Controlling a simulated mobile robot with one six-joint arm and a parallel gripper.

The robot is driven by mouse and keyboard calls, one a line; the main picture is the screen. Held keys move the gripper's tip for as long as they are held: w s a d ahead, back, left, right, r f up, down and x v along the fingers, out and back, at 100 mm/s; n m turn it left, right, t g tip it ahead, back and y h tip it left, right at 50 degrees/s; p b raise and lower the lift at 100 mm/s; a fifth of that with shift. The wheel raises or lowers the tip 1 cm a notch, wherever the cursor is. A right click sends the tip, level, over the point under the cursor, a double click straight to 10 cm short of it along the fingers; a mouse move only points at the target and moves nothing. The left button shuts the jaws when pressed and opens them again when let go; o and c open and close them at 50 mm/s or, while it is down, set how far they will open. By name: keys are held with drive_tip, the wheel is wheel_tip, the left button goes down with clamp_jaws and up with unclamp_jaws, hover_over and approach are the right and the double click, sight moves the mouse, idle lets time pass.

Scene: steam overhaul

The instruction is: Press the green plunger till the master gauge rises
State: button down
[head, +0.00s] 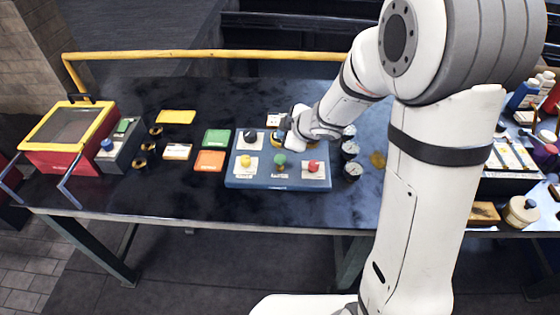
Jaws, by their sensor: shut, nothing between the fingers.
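The green plunger (280,159) stands in the front row of a blue panel (240,181) on the dark table, between a yellow knob (246,161) and a red knob (313,166). My gripper (284,140) is shut and empty over the back middle of the panel, just behind the green plunger. I cannot tell whether it touches anything there, as the arm hides part of the panel. Round gauges (352,171) stand along the panel's right side. I cannot tell which is the master gauge, and their needles are too small to read.
A black knob (249,136) is at the panel's back left. Green (216,138) and orange (210,161) plates lie left of it. A red box with a yellow frame (61,152) stands at the far left. A yellow rail (200,54) runs behind the table.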

sight(282, 159)
wheel_tip(282, 159, down, 7)
drive_tip(key=b, duration=0.6)
drive_tip(key=shift+f, duration=0.15)
idle(1.6)
drive_tip(key=shift+f+b, duration=0.3)
drive_tip(key=shift+b, duration=0.05)
drive_tip(key=shift+s+f+b, duration=0.1)
drive_tip(key=shift+f+b, duration=0.95)
drive_tip(key=shift+f, duration=0.35)
idle(1.0)
drive_tip(key=shift+r, duration=0.1)
drive_tip(key=shift+r+p, duration=1.7)
drive_tip(key=shift+p, duration=0.2)
